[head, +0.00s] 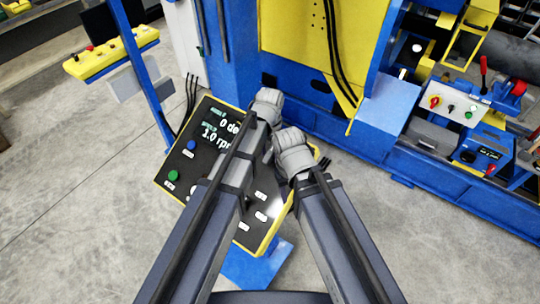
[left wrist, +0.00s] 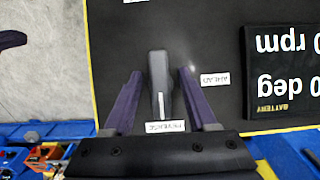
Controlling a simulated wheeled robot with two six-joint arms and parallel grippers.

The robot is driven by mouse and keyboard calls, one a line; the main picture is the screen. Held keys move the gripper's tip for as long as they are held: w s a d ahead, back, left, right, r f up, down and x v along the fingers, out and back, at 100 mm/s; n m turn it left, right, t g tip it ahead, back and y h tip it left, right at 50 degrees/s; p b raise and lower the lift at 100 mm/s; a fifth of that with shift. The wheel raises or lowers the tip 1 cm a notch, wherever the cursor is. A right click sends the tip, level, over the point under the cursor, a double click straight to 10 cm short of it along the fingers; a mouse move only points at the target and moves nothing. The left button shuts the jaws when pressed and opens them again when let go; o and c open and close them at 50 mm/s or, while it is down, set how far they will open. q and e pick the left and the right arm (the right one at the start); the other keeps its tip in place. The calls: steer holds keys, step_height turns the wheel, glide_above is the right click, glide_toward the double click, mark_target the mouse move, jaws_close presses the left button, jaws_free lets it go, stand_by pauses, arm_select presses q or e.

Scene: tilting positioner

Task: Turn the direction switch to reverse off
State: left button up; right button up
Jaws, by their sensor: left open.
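The direction switch (left wrist: 158,84) is a grey knob with a white line on the dark control panel (left wrist: 215,25). In the left wrist view, which shows the panel upside down, the line is at the knob's lower end, by the REVERSE label (left wrist: 166,127). The AHEAD label (left wrist: 215,79) is at the right. My left gripper (left wrist: 157,72) is open, one purple finger on each side of the knob, with visible gaps. In the head view my arms hide the switch and the left fingers. A purple piece (left wrist: 12,40), probably my right gripper's finger, shows at the left edge.
The yellow-edged panel has a display (head: 220,125), a blue button (head: 191,145) and a green button (head: 173,175). A yellow pendant box (head: 110,54) is at upper left. Blue machinery with another switch box (head: 455,104) is at right. Grey floor at left is clear.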

arm_select(q)
jaws_close()
stand_by(0.3)
steer(key=shift+n, duration=0.3)
steer(key=n+h, duration=0.1)
steer(key=n, duration=0.2)
steer(key=shift+g+h, duration=0.4)
steer(key=n+h+b, duration=0.1)
steer(key=n+h, duration=0.1)
steer(key=n, duration=0.2)
steer(key=shift+b, duration=0.3)
steer(key=n+h+b, duration=0.1)
steer(key=n, duration=0.1)
steer(key=n+h+b, duration=0.1)
steer(key=n, duration=0.2)
steer(key=shift+t+h, duration=0.3)
steer(key=shift+n+t+h+b, duration=0.6)
steer(key=shift+n+b, duration=0.05)
steer(key=shift+n, duration=1.25)
steer(key=shift+w, duration=0.1)
